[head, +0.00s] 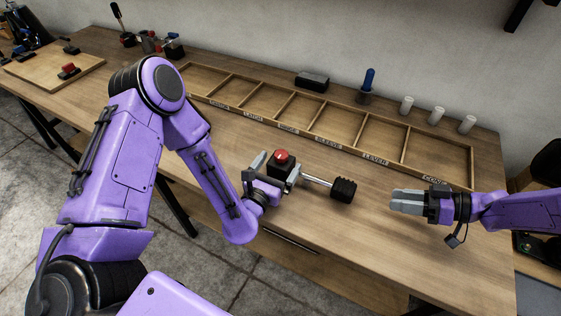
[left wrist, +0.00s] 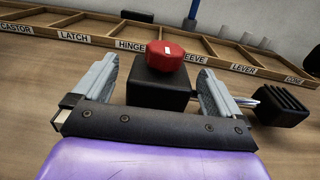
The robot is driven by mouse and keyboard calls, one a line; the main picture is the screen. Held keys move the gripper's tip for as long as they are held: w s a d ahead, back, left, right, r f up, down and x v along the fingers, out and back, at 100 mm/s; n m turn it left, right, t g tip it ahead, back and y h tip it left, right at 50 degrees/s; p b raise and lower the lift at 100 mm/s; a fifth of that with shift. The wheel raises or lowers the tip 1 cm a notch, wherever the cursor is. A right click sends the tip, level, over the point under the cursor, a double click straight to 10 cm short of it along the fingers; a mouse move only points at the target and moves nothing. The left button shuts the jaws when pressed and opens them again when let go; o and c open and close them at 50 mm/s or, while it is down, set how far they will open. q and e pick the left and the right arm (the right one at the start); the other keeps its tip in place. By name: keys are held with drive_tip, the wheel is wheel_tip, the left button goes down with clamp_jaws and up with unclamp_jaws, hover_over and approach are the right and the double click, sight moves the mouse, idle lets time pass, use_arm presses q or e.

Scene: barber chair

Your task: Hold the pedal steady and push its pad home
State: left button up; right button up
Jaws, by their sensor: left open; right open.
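The pedal has a black block (head: 284,169) with a red knob (head: 281,156) on top. A silver rod (head: 317,181) runs right from it to a ribbed black pad (head: 343,190). My left gripper (head: 273,170) is open, its fingers on either side of the block. The left wrist view shows the block (left wrist: 158,88) between the fingers, with the red knob (left wrist: 166,56) above and the pad (left wrist: 283,105) outside at right. I cannot tell whether the fingers touch the block. My right gripper (head: 408,200) is open and empty, to the right of the pad and apart from it.
A labelled wooden compartment tray (head: 388,168) lies behind the pedal. A black box (head: 312,81), a blue-handled tool (head: 368,82) and white cylinders (head: 437,115) stand along the back. A wooden board (head: 50,78) lies at far left. The tabletop between pad and right gripper is clear.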

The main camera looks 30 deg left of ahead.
sight(353, 189)
use_arm(q)
drive_tip(key=shift+w, duration=1.2)
drive_tip(key=c, duration=1.5)
drive_tip(key=shift+c, duration=0.2)
